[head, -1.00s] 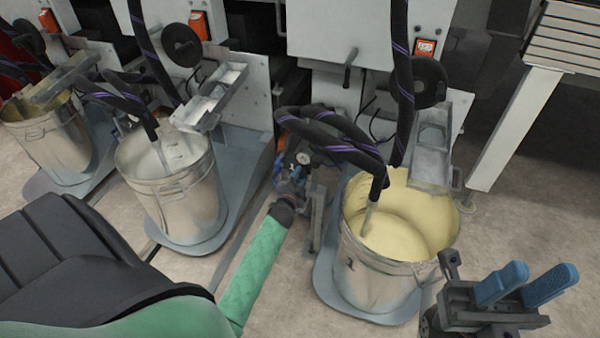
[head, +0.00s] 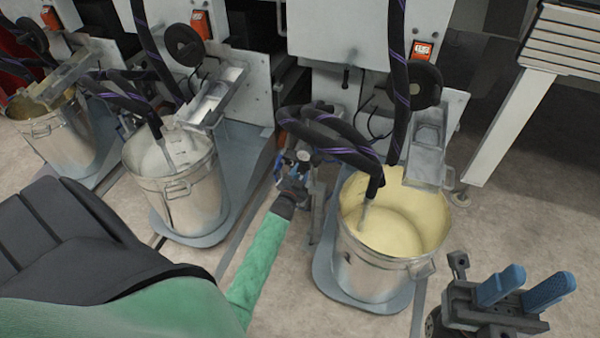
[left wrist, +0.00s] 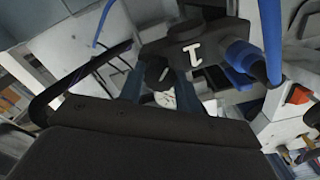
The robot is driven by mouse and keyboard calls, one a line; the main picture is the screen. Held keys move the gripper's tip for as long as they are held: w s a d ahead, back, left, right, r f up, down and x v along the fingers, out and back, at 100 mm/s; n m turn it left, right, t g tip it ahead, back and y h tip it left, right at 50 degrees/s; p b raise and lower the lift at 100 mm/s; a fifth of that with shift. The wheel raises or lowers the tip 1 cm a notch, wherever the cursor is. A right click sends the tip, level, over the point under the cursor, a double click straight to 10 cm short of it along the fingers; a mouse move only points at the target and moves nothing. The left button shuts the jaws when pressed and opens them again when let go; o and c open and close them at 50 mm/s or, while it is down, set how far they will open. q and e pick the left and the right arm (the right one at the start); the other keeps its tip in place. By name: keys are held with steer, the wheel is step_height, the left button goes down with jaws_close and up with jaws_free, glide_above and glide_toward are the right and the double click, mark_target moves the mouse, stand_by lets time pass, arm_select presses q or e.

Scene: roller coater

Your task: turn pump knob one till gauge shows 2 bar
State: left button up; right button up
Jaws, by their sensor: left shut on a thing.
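My left gripper (head: 294,178) reaches the pump beside the right-hand bucket, but its fingertips are hard to make out in the head view. In the left wrist view its two blue fingers (left wrist: 157,90) are shut around the black pump knob (left wrist: 157,73). The knob is below a dark pump block marked with a white 1 (left wrist: 192,54). A pale round gauge face (left wrist: 165,99) shows partly between the fingers; its needle and reading are too small to tell. My right gripper (head: 524,287) is at the lower right, its blue fingers apart and empty.
The right-hand bucket (head: 375,270) holds pale yellow liquid, with a black hose (head: 340,145) dipping in close to my left gripper. Two more buckets (head: 190,208) (head: 62,150) stand to the left. Bare floor (head: 520,220) lies at the right.

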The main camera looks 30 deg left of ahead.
arm_select(q)
steer(key=o, duration=1)
steer(key=shift+c, duration=0.2)
steer(key=p+v, duration=0.1)
steer(key=v, duration=0.7)
